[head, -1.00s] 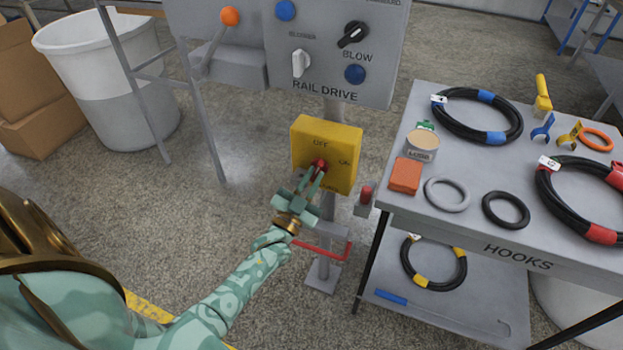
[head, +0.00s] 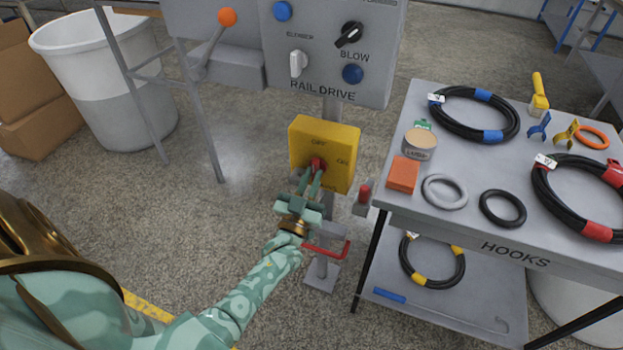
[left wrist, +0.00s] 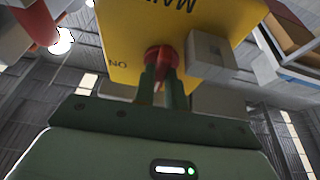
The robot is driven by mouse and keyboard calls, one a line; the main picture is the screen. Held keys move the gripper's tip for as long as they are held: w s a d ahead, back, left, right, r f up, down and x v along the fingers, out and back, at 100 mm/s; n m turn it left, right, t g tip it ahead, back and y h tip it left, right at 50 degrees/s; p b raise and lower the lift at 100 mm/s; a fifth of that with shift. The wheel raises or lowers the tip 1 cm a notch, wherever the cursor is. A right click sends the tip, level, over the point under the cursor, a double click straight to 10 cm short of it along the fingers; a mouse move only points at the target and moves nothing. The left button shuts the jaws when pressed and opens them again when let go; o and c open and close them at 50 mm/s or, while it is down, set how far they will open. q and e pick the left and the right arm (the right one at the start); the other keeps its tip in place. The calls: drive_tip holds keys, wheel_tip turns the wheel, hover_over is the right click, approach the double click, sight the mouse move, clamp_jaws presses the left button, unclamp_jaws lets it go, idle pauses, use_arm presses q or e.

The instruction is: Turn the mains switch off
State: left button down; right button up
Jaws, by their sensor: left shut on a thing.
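The mains switch is a yellow box (head: 338,150) on a grey post, marked OFF at its top and ON at its right. Its red knob (head: 317,165) sits in the middle of the front face. My left gripper (head: 312,178) reaches up from below and is shut on the red knob. In the left wrist view the yellow box (left wrist: 120,45) fills the top, and the two green fingers (left wrist: 160,80) close on the red knob (left wrist: 158,55). The fingers hide part of the knob and the lower lettering. My right gripper is not in view.
A grey RAIL DRIVE panel (head: 375,85) stands above the box. A red-topped grey fitting (head: 363,195) and a bent red bar (head: 330,252) are close by. The table (head: 455,225) at right carries hoses and rings. A white bin (head: 95,55) stands at left.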

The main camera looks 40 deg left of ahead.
use_arm(q)
drive_tip(key=shift+f, duration=0.1)
drive_tip(key=c, duration=1.7)
unclamp_jaws()
drive_tip(key=shift+s, duration=0.1)
drive_tip(key=v, duration=1.6)
drive_tip(key=shift+s+d+p, duration=0.1)
drive_tip(key=shift+s+p, duration=0.05)
drive_tip(key=shift+p, duration=0.15)
